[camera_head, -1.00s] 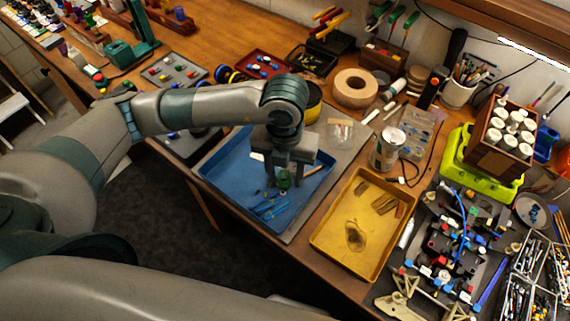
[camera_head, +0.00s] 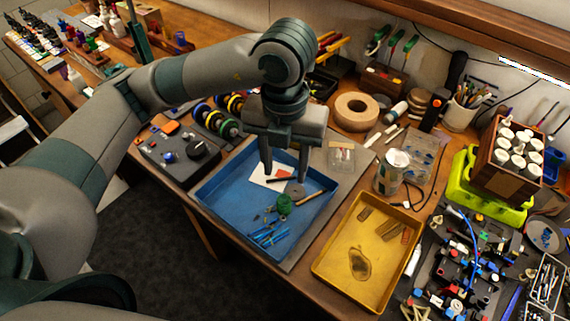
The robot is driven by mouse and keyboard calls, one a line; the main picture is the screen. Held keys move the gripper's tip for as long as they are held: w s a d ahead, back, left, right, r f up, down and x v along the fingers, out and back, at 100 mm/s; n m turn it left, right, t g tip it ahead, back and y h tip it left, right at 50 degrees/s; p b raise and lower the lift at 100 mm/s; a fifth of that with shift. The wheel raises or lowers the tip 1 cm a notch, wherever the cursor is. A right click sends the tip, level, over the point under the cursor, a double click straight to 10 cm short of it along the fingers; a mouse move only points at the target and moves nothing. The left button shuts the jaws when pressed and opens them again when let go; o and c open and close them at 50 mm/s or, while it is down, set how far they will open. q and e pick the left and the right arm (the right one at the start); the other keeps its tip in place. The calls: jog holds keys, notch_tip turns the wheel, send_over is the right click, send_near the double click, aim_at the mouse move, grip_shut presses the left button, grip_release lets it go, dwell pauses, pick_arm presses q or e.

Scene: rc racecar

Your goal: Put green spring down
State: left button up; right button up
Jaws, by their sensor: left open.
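The green spring (camera_head: 284,204) lies in the blue tray (camera_head: 213,197), right of its middle, among small parts. My left gripper (camera_head: 285,177) is open above the back part of the tray. Its two fingers point down, apart, with nothing held between them. The spring is in front of and below the fingertips, apart from them. My right gripper is not in the picture.
A yellow tray (camera_head: 320,268) with a few brown pieces stands to the right of the blue tray. A tin can (camera_head: 392,172) and a tape roll (camera_head: 356,111) stand behind. Blue sticks (camera_head: 268,237) lie in the blue tray's front corner.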

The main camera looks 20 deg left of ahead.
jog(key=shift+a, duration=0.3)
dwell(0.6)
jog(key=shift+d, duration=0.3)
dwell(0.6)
